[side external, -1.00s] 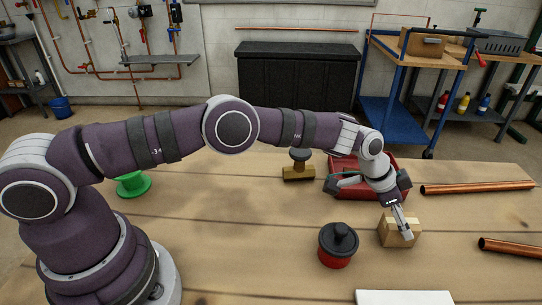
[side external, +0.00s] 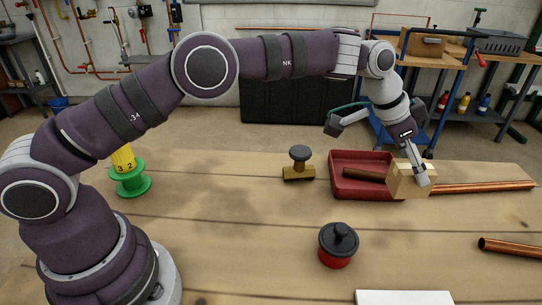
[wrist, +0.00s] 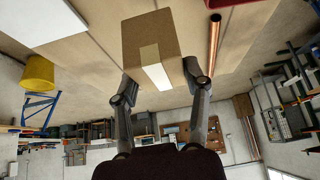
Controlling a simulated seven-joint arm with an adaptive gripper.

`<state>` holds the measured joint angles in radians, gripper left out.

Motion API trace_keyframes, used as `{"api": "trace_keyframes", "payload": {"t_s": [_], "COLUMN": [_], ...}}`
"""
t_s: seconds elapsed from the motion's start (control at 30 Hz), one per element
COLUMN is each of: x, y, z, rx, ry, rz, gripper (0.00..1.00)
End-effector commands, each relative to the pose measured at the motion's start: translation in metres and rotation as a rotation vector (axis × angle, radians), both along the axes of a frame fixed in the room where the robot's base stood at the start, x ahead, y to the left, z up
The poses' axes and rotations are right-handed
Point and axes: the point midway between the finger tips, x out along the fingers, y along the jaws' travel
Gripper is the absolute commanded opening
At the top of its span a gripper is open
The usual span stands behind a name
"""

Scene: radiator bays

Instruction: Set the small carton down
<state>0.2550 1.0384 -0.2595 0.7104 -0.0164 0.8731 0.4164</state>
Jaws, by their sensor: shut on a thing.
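The small carton (side external: 400,184) is a plain tan box with a paler tape strip. My gripper (side external: 419,172) is shut on it and holds it in the air, slightly tilted, above the wooden table (side external: 240,215). In the side view it appears in front of the right end of the red tray and hides part of it. In the wrist view the carton (wrist: 150,42) sits between the two fingers of my gripper (wrist: 160,80), its tape strip facing the camera.
The red tray (side external: 346,160) holds a dark brown bar. Copper pipes (side external: 490,187) lie to the right. A red pot with black lid (side external: 338,245), a stamp-like block (side external: 299,170), a green spool (side external: 131,182) and a white slab (side external: 403,297) stand apart.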

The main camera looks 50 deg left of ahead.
Motion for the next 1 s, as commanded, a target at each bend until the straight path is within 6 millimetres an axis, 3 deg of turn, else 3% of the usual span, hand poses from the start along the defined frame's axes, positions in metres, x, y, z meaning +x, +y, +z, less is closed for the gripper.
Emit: {"api": "trace_keyframes", "payload": {"t_s": [0.17,0.33,0.47,0.6,0.8,1.0], "x": [-0.013,-0.052,-0.091,-0.144,-0.214,-0.266], "y": [0.065,0.137,0.194,0.25,0.279,0.275], "z": [0.04,0.06,0.046,0.005,-0.039,-0.057], "rx": [0.002,0.002,-0.002,-0.009,-0.013,-0.009], "ry": [-0.006,-0.006,0.0,0.005,0.005,0.0], "rz": [0.214,0.466,0.568,0.499,0.26,0.025], "gripper": [0.09,0.09,0.09,0.09,0.09,0.09]}}
